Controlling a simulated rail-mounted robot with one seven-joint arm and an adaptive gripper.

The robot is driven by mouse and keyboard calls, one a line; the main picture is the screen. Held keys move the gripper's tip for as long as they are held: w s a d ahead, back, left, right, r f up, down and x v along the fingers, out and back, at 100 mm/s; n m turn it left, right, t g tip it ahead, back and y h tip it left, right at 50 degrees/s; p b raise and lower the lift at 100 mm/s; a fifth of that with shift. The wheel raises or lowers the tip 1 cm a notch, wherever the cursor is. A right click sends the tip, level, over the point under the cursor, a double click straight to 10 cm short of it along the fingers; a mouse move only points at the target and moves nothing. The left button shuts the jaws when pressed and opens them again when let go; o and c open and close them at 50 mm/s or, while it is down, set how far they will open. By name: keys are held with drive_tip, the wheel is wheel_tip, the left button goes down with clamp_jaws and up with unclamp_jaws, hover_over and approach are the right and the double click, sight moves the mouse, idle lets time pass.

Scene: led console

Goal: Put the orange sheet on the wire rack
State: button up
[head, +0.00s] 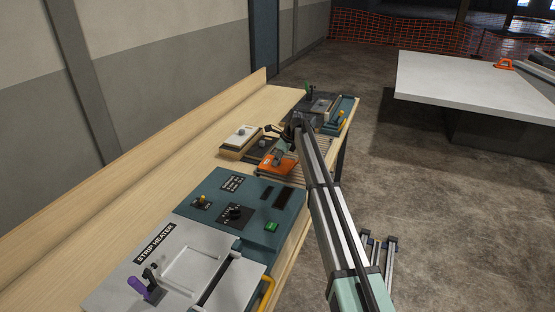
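The orange sheet (277,164) shows as a small tilted patch beyond the teal console. My gripper (275,154) is at the sheet's upper edge, touching or just above it. The fingers are too small and too covered to show whether they are closed on it. A slatted rack (308,168), which looks like the wire rack, lies just right of the sheet and partly behind my arm. The sheet overlaps the rack's left side in the picture. I cannot tell whether it rests on the rack or is held above it.
The strip heater (185,268), with a purple-handled lever (138,286), is at the front left. A teal console (240,205) with knobs and a green button stands behind it. A wooden block fixture (240,140) is left of the sheet. Another machine (320,107) stands farther back.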

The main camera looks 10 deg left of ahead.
drive_tip(key=shift+o, duration=0.7)
drive_tip(key=shift+r, duration=0.2)
drive_tip(key=b+v, duration=0.3)
drive_tip(key=v, duration=0.9)
